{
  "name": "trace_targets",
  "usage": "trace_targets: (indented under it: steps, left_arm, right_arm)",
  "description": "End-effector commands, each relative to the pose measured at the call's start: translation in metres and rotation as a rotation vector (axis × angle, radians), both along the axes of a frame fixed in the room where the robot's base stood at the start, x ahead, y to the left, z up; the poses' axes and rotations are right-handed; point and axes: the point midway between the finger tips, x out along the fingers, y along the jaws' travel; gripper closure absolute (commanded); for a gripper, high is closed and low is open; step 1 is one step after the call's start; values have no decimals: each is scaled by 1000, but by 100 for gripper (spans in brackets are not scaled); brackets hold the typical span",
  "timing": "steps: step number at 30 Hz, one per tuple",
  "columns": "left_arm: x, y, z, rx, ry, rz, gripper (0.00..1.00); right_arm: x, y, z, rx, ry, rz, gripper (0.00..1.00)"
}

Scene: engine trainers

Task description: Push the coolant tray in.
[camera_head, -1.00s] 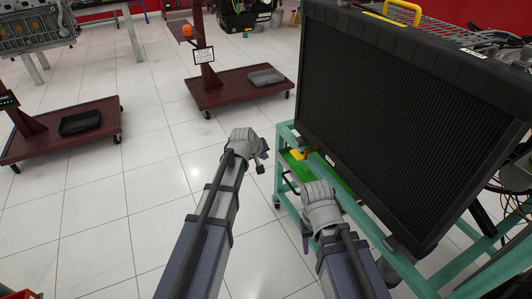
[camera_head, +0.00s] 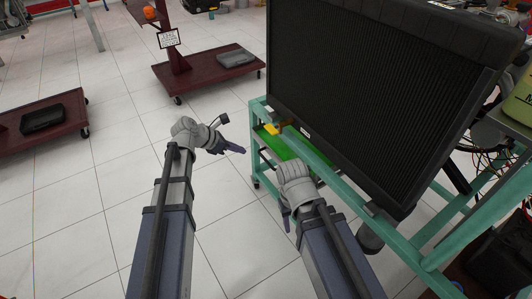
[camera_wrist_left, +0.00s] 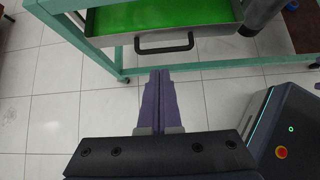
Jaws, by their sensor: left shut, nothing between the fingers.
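The coolant tray (camera_wrist_left: 165,17) is a shallow metal tray holding green liquid, with a black handle (camera_wrist_left: 164,43) on its front. It sits low in a teal frame, and in the head view its green inside (camera_head: 292,146) shows partly below the radiator. My left gripper (camera_head: 240,149) is shut and empty, left of the frame, with its fingers pointing toward it. In the left wrist view its fingertips (camera_wrist_left: 160,73) are together, pointing at the handle with a visible gap. My right gripper (camera_head: 287,222) is in front of the frame, its fingers mostly hidden by its wrist.
The teal frame (camera_head: 345,181) carries a large black radiator (camera_head: 380,90) above the tray. Dark red wheeled carts (camera_head: 215,82) stand at the back and left. White tiled floor is clear left of the frame. A dark cylinder (camera_head: 369,238) is under the radiator's near corner.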

Motion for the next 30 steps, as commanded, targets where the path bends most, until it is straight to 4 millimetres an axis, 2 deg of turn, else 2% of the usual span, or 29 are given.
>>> trace_targets:
  steps: [5, 8, 23, 30]
  left_arm:
    - [1, -1, -2, -8, 7, 6, 100]
    - [4, -6, -10, -7, 6, 5, 100]
    - [43, -58, -77, -4, 4, 3, 100]
    - [60, -82, -70, -5, 3, 4, 100]
  right_arm:
    - [0, 0, -2, 0, 0, 0, 50]
    - [0, 0, -10, -1, 0, 0, 50]
    - [1, 1, -77, 4, -1, 11, 50]
    - [1, 1, -71, 4, -1, 12, 50]
